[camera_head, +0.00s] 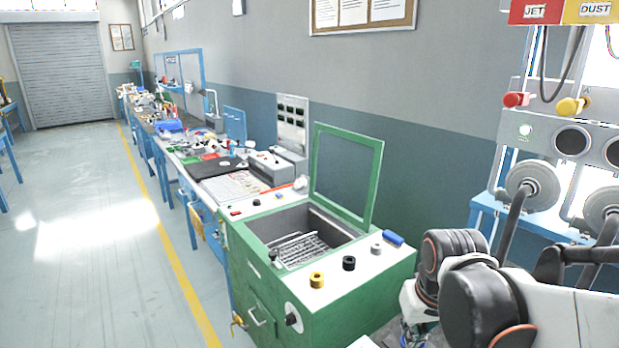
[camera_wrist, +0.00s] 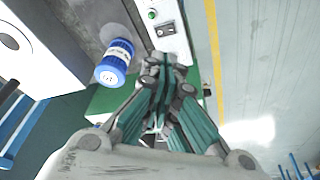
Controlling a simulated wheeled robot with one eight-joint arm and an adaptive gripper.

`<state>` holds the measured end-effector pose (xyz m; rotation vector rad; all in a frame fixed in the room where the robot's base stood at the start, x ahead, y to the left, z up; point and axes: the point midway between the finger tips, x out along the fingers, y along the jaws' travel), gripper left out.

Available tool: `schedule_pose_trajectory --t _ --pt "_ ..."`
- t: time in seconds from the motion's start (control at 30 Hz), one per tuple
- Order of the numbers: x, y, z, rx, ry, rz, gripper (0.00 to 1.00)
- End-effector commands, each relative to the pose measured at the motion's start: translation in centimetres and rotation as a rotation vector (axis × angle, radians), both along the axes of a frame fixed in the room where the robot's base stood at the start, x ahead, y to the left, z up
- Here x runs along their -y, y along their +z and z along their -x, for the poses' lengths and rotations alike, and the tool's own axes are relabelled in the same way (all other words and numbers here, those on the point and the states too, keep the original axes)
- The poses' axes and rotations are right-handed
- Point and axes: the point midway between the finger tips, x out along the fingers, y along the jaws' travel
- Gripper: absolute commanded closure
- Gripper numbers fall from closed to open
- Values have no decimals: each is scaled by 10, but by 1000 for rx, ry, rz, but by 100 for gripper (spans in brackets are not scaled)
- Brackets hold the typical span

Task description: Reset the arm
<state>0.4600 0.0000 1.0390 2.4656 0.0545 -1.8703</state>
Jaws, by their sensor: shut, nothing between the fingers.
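My arm shows in the lower right of the head view, with dark rounded joints and a white link, bent in front of the blower bench. In the wrist view my gripper (camera_wrist: 165,62) points away from the camera, its greenish fingers drawn together with nothing between them. A blue cylinder with a white label (camera_wrist: 115,62) is to the left of the fingertips, apart from them. Beyond the tips is a white panel (camera_wrist: 162,35) with a green button and a black switch. In the head view the gripper is mostly hidden behind my arm.
A green cabinet (camera_head: 345,300) with an open lid (camera_head: 345,175) stands left of my arm. The bench with JET (camera_head: 535,12) and DUST (camera_head: 595,10) signs is at the right. Cluttered worktables (camera_head: 185,130) line the wall. The floor (camera_head: 90,240) at left is clear.

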Motion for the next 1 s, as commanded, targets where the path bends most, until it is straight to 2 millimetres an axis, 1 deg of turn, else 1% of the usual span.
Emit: schedule_pose_trajectory --t 0.03,0.23,0.4,0.53,0.73,1.0 --pt "0 8 10 25 -4 -2 100" --pt "0 33 39 131 -20 -7 100" --pt "0 46 64 222 -35 -14 100" --pt "0 53 79 282 -43 -19 100" --pt "0 56 92 338 -51 -24 100" --pt "0 57 93 347 -53 -25 100"
